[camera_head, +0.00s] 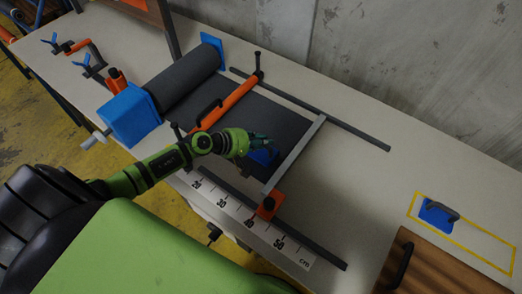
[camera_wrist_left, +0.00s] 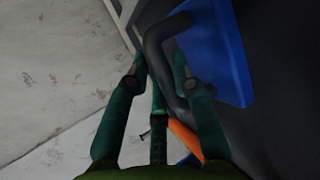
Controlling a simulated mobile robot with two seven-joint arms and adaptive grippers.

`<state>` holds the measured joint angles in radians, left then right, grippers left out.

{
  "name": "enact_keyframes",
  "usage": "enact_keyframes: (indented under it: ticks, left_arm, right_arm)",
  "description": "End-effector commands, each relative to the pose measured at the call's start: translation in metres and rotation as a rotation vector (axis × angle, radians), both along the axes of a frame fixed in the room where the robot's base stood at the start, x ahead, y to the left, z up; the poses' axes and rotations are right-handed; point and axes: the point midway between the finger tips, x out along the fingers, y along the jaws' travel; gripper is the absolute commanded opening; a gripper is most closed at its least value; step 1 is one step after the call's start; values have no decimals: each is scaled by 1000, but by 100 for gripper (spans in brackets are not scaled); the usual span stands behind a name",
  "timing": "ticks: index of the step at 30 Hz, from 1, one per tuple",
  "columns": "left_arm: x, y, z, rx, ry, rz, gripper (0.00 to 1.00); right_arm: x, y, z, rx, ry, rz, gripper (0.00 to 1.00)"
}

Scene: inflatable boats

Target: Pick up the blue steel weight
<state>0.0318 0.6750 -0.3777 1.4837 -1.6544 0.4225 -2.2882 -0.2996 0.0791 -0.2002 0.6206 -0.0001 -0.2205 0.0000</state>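A blue steel weight (camera_head: 263,157) with a dark handle lies on the dark sheet at the middle of the bench, partly hidden by my left gripper (camera_head: 262,142). In the left wrist view the weight's blue body (camera_wrist_left: 218,50) is at the upper right, and its dark curved handle (camera_wrist_left: 158,45) runs between the spread fingers of my left gripper (camera_wrist_left: 160,62). The fingers look open around the handle, with no clear grip. A second blue weight (camera_head: 436,216) with a dark handle stands at the right inside a yellow outline. My right gripper is not in view.
A dark roll (camera_head: 185,76) with blue ends lies left of the sheet. An orange bar (camera_head: 228,103) and a grey bar (camera_head: 296,153) cross the sheet. A ruler strip (camera_head: 250,222) runs along the front. A wooden board (camera_head: 440,265) is at the lower right. A concrete wall stands behind.

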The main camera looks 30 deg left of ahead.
Motion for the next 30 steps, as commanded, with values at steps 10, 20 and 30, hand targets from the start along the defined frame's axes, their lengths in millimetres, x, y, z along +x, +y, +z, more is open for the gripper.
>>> enact_keyframes:
  ticks: [10, 20, 30]
  left_arm:
    - [2, 1, 3, 0, -7, 3, 0]
    - [2, 1, 18, 2, -10, 1, 0]
    - [0, -15, 57, -3, -9, -1, 0]
  right_arm:
    - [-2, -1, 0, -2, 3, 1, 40]
    - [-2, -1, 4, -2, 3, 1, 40]
    - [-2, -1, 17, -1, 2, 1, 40]
